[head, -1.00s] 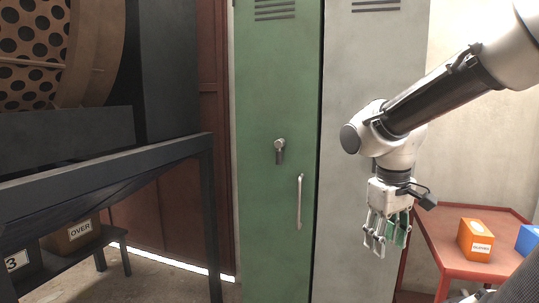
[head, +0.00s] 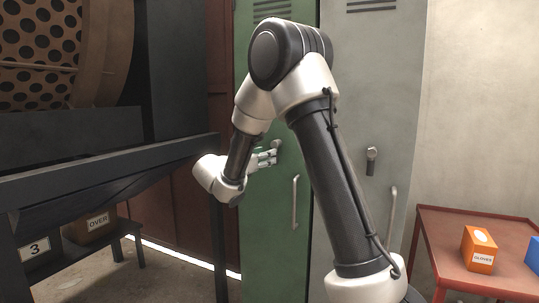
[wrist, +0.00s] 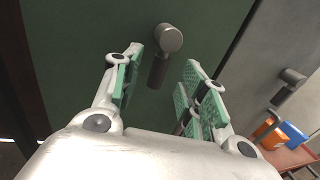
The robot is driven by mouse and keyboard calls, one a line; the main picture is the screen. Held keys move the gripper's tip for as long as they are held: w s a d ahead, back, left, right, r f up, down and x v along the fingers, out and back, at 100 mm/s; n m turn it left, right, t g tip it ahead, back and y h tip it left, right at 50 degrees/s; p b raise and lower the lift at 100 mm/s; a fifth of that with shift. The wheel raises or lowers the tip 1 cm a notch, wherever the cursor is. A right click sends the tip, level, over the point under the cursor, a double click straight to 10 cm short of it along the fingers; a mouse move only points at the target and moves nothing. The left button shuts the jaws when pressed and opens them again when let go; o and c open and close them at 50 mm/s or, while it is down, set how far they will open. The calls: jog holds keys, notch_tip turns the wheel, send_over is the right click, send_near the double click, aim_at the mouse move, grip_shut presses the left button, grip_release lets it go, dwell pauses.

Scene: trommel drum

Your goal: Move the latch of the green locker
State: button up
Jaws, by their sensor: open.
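The green locker (head: 262,235) stands in the middle of the head view, its door closed. Its latch is a grey turning handle (wrist: 159,69) with a round hub and a short lever pointing down; in the head view the latch (head: 277,145) shows only partly behind my gripper. My gripper (head: 273,156) points at the door beside the latch. In the wrist view my gripper (wrist: 160,88) is open, with a green-padded finger on each side of the lever. The lever lies between and beyond the fingertips; I cannot tell that either finger touches it.
A grey locker (head: 372,90) with its own latch (head: 371,158) adjoins on the right. A red table (head: 450,225) holds an orange box (head: 480,250) and a blue box (head: 535,254). The trommel's dark frame (head: 110,165) stands close on the left.

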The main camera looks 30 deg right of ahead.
jog(key=x, duration=0.6)
jog(key=shift+d, duration=0.35)
